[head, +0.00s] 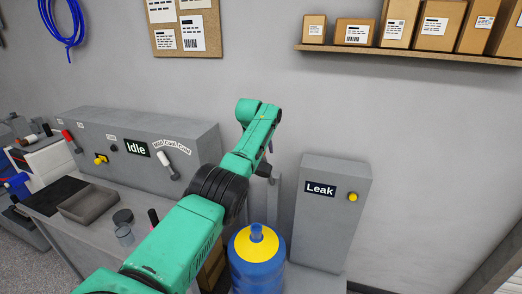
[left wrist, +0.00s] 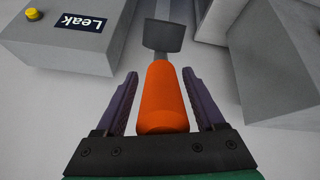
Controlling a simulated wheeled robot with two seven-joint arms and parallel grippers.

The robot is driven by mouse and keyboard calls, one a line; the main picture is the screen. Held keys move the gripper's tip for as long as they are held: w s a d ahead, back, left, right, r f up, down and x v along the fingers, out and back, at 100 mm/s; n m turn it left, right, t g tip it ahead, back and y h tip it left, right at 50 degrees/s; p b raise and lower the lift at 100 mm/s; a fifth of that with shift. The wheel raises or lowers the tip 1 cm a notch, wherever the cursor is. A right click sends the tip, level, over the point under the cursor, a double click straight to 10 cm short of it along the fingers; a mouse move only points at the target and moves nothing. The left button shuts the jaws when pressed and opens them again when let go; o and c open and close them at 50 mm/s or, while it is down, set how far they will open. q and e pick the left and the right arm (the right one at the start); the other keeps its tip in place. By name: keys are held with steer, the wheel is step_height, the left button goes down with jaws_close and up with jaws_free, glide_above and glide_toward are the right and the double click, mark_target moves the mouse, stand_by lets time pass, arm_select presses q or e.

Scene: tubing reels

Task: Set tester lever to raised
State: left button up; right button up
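The tester is a grey box (head: 325,225) with a dark "Leak" sign and a yellow button; it also shows at the top left of the left wrist view (left wrist: 75,45). The lever has an orange handle (left wrist: 163,100) on a grey stem and flat grey plate (left wrist: 163,36). My left gripper (left wrist: 160,76) is open, with its dark fingers on either side of the handle; a gap shows on the right, less on the left. In the head view my green arm hides the handle and most of the gripper. My right gripper is not in view.
A blue bottle with a yellow top (head: 257,255) stands in front of the tester. A grey console (head: 135,140) with an "Idle" sign and a bench with a grey tray (head: 88,204) are at left. A shelf (head: 400,53) of boxes hangs above.

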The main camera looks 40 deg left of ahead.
arm_select(q)
steer(key=shift+s, duration=0.1)
steer(key=b, duration=0.1)
steer(key=s+r+b, duration=0.1)
steer(key=b, duration=0.1)
steer(key=shift+s+d+r+b, duration=0.2)
steer(key=shift+d+r+b, duration=0.05)
steer(key=shift+b, duration=0.05)
steer(key=b+v, duration=0.3)
steer(key=v, duration=0.9)
steer(key=shift+r+b, duration=0.3)
steer(key=shift+b, duration=0.05)
steer(key=shift+w, duration=0.15)
